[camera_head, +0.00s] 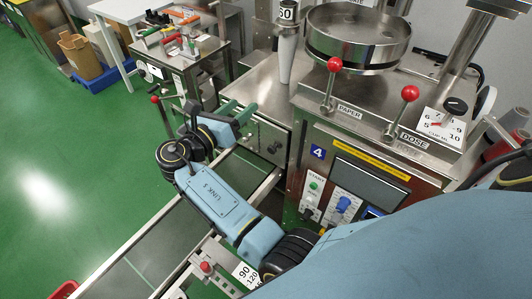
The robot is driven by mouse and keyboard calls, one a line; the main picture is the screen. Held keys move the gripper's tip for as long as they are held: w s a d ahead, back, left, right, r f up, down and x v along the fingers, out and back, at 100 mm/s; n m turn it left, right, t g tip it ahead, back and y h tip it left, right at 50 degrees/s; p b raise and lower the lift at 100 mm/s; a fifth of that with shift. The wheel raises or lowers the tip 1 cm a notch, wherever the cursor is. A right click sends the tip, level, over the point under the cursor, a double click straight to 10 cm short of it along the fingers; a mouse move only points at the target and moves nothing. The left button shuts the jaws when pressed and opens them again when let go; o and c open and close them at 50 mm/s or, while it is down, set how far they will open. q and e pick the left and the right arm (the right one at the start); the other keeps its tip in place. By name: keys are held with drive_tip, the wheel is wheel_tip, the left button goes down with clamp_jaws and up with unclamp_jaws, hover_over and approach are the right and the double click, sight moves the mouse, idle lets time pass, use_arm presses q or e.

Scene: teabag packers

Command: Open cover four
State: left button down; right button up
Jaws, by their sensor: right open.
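The packing machine carries a blue label with the number 4 (318,152) on its steel front. To the left of the label is a lower steel box with a front panel (262,138) and a dark round knob (274,148). I cannot tell for certain which part is cover four. My right gripper (238,112) is open and empty, its green fingers just left of that box near its top edge. I cannot tell whether it touches the box. My left gripper is not in view.
Red-knobbed levers (333,65) marked PAPER and DOSE stand before a round steel pan (358,45). A conveyor (165,232) runs below my right arm. A tool cart (185,60) and cardboard boxes (80,55) are at the back left. Green floor (60,170) is clear at left.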

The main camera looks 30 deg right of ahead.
wheel_tip(320, 180, down, 15)
drive_tip(key=b, duration=1.4)
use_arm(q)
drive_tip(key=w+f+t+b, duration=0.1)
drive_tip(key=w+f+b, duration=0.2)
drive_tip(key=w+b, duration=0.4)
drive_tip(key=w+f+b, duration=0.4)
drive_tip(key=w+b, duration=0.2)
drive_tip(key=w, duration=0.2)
use_arm(e)
approach(270, 151)
drive_tip(key=b+x, duration=0.3)
drive_tip(key=x, duration=0.5)
drive_tip(key=shift+d+r, duration=0.1)
use_arm(q)
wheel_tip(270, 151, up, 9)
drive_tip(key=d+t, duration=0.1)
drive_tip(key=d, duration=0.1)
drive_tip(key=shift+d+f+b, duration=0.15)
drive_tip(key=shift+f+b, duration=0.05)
drive_tip(key=shift+b, duration=0.1)
use_arm(e)
drive_tip(key=shift+w+d+r, duration=0.1)
drive_tip(key=shift+w+d, duration=0.15)
drive_tip(key=shift+d, duration=0.4)
clamp_jaws()
